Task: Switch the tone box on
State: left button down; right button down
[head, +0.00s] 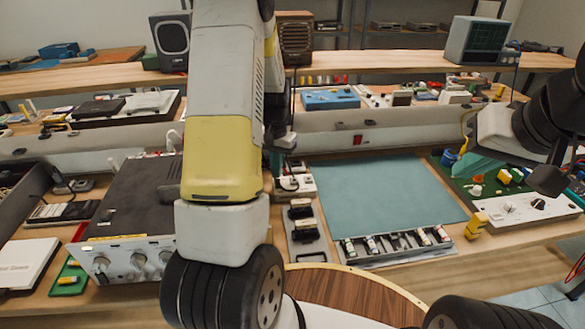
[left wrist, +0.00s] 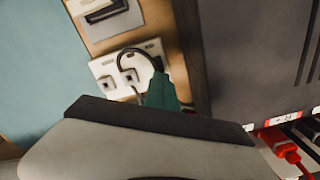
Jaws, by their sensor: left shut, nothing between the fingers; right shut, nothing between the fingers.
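No label readable here marks the tone box. A small white box (head: 300,185) with a black cable sits left of the green mat; the left wrist view shows two small square fittings on this white box (left wrist: 128,78). My left gripper (head: 281,158) is shut and empty, hanging close by it; its dark green tip (left wrist: 163,93) covers part of the box and contact cannot be told. A white panel box (head: 512,213) with a dark knob lies at the right. My right gripper (head: 548,180) is shut and empty, above and near this panel box.
A dark amplifier (head: 130,200) with front knobs stands left of my left arm. The green mat (head: 380,198) is clear. A tray of small bottles (head: 395,245) lies at its front edge, with a yellow block (head: 476,226) beside it. A low grey rail (head: 400,122) runs behind.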

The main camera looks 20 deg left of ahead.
pick_arm(q)
jog(key=shift+f, duration=0.95)
dwell(0.9)
jog(key=shift+r, duration=3.55)
notch_tip(320, 180, up, 15)
jog(key=t+h, duration=0.1)
jog(key=t, duration=0.2)
send_over(278, 180)
jog(key=s+d, duration=0.7)
jog(key=s, duration=0.2)
jog(key=s+d+r+t, duration=0.1)
jog(key=s+d+r, duration=0.1)
jog(key=s, duration=0.4)
jog(key=s+d+r+t+h, duration=0.1)
jog(key=s+d+r+t, duration=0.1)
jog(key=s, duration=0.5)
jog(key=shift+d+r, duration=0.6)
jog(key=shift+r, duration=0.35)
jog(key=shift+s+a, duration=0.15)
